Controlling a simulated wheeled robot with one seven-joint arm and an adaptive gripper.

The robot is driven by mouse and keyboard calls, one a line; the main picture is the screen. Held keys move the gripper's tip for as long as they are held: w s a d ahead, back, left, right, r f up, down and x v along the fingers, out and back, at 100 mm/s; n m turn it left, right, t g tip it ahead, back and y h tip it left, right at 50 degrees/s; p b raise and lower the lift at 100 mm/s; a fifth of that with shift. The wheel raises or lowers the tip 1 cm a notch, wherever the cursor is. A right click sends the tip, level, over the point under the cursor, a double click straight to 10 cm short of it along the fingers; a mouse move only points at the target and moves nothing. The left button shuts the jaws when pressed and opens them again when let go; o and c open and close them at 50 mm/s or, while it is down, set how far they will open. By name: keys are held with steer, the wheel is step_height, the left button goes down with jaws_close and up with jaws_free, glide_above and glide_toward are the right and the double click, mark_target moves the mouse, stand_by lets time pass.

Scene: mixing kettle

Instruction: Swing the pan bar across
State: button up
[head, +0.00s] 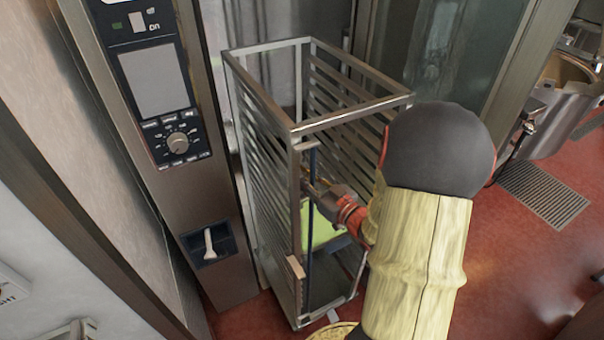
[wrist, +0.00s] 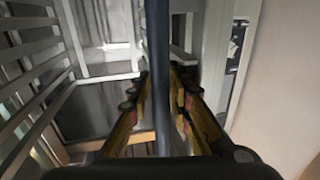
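The pan bar (head: 312,225) is a thin, dark, upright rod at the front of a tall metal rack. It stands near the rack's left front post. My gripper (head: 318,190) reaches it from the right at about mid height. In the wrist view the pan bar (wrist: 158,60) runs straight down between my two yellow-and-black fingers (wrist: 160,90). The fingers lie close against both sides of the bar and look shut on it. The exact contact is partly hidden by the fingers.
The rack (head: 355,115) has slatted side rails and a green item (head: 322,232) low inside. An oven control panel (head: 158,85) stands close on the left. A glass door (head: 440,60) is behind on the right. Red floor (head: 500,270) is clear at the right, around a drain grate (head: 545,192).

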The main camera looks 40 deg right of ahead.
mark_target(314, 184)
steer(key=shift+f, duration=0.1)
steer(key=shift+s+a, duration=0.1)
steer(key=shift+s, duration=3.9)
